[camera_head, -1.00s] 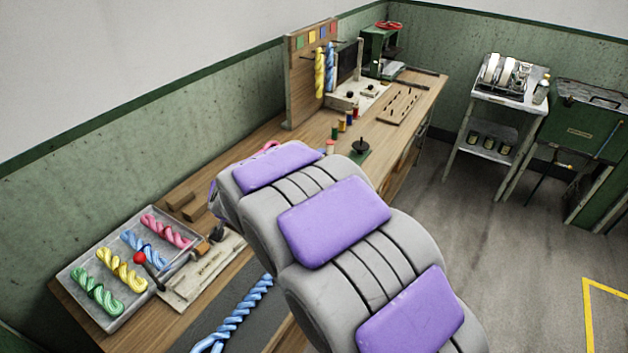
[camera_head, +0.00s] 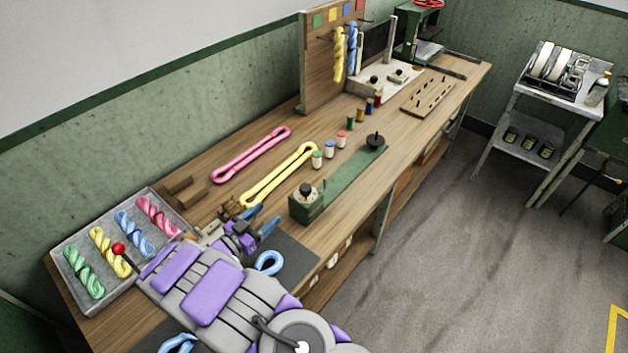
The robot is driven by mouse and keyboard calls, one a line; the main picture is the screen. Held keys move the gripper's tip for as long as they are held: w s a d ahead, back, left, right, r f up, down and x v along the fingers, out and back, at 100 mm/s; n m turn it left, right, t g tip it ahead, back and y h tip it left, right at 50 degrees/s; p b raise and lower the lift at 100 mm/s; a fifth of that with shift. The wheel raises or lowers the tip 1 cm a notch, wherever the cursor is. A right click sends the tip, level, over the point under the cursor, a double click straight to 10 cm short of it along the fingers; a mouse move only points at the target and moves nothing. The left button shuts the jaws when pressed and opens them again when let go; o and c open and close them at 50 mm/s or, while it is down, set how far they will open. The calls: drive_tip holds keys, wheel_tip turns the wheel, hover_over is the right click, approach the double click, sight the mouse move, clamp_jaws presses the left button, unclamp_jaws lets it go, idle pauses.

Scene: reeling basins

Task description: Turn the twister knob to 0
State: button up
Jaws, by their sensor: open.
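The twister (camera_head: 345,174) is a long green base on the workbench, with a green box at its near end and a black post on a disc at its far end. A black knob (camera_head: 306,189) sits on a pale dial on top of the box. The dial marks are too small to read. My gripper (camera_head: 262,219), with blue fingertips, is open and empty, just left of the box and apart from the knob. It points toward the box from the lower left.
Pink (camera_head: 252,155) and yellow (camera_head: 280,174) loops lie behind the gripper. A tray (camera_head: 62,249) of coloured skeins and a red-ball lever (camera_head: 118,248) are at left. Several small spools stand behind the twister.

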drive_tip(key=s+d, duration=0.1)
drive_tip(key=d, duration=0.1)
drive_tip(key=b, duration=0.3)
approach(302, 187)
drive_tip(key=shift+h, duration=0.4)
drive_tip(key=x, duration=0.9)
drive_tip(key=shift+s+d+f, duration=0.2)
drive_tip(key=shift+d+f, duration=0.1)
drive_tip(key=shift+d, duration=0.1)
drive_tip(key=shift+w+a+f, duration=0.1)
drive_tip(key=shift+w+a, duration=0.2)
drive_tip(key=shift+w, duration=0.35)
drive_tip(key=shift+d, duration=1)
drive_tip(key=shift+c, duration=1.2)
drive_tip(key=shift+a, duration=0.55)
drive_tip(key=c, duration=0.5)
drive_tip(key=shift+c, duration=0.5)
drive_tip(key=shift+d, duration=0.1)
drive_tip(key=shift+c, duration=0.4)
